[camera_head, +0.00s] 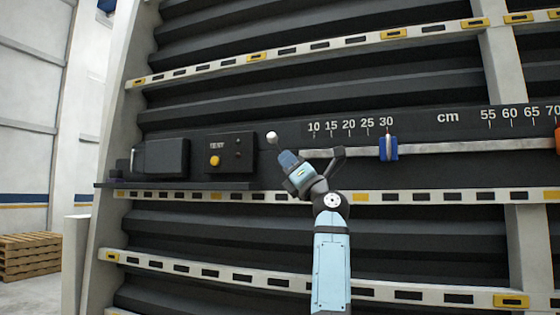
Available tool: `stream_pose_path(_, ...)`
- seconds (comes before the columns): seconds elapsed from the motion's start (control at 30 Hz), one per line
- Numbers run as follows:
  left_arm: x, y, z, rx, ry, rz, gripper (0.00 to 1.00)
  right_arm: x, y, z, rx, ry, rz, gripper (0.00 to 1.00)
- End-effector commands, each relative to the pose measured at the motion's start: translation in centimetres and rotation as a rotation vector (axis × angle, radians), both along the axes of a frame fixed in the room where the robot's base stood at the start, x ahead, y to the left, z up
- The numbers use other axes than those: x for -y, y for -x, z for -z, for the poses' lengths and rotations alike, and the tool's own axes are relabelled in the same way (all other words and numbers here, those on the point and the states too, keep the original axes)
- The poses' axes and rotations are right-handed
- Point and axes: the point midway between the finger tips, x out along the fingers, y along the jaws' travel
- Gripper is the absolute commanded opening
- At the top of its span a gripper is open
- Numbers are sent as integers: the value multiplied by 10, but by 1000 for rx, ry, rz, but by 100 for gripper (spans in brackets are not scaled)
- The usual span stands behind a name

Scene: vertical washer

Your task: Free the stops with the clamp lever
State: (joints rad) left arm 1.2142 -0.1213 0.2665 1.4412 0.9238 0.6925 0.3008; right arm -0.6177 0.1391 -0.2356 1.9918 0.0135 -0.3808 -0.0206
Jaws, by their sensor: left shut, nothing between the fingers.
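A pale round knob (272,136), which looks like the clamp lever's end, shows at the left of the measuring rail (455,148). The rest of the lever is hidden behind my left gripper. A blue stop (388,148) sits on the rail just under the 30 mark. An orange stop (557,141) is at the right picture edge, partly cut off. My left gripper (285,156) is shut and empty, just below and right of the knob. I cannot tell whether it touches the lever. My right gripper is not in view.
A black control box (230,153) with a yellow button and a dark box (160,158) stand left on a ledge (170,185). Slotted pale strips (420,196) cross the dark ribbed wall. Wooden pallets (30,256) are stacked at the far left.

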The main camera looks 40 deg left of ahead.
Motion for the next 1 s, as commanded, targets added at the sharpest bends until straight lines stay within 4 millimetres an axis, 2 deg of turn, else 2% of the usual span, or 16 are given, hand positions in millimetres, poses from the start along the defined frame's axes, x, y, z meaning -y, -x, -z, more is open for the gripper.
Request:
stream_pose_path(0.03,12,4,11,2,1,4,0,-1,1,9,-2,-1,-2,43)
stream_pose_path(0.2,40,16,27,1,2,3,0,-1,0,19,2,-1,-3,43)
stream_pose_path(0.4,61,24,36,1,1,0,0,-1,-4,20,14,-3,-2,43)
stream_pose_path(1.0,65,26,37,2,0,0,0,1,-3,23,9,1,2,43)
